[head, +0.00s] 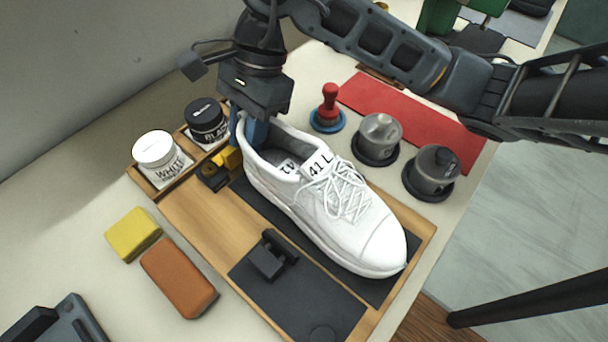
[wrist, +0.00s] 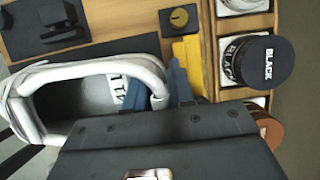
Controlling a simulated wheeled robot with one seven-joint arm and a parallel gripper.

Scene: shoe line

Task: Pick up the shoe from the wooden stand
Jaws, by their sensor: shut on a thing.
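A white lace-up shoe (head: 335,205) marked "41 L" is over the dark pad on the right side of the wooden stand (head: 190,218), its toe toward the lower right. I cannot tell whether its sole touches the pad. My gripper (head: 248,130) is at the heel end, its blue fingers shut on the shoe's heel collar. In the wrist view my gripper (wrist: 158,90) has one blue finger inside the shoe opening and one outside, with the collar of the shoe (wrist: 60,72) between them.
White (head: 155,150) and black (head: 205,118) jars stand at the stand's back left. A yellow block (head: 133,235) and a brown block (head: 178,278) lie left. A red-handled stamp (head: 328,108), two metal pots (head: 378,138) and a red mat (head: 415,120) are beyond the shoe.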

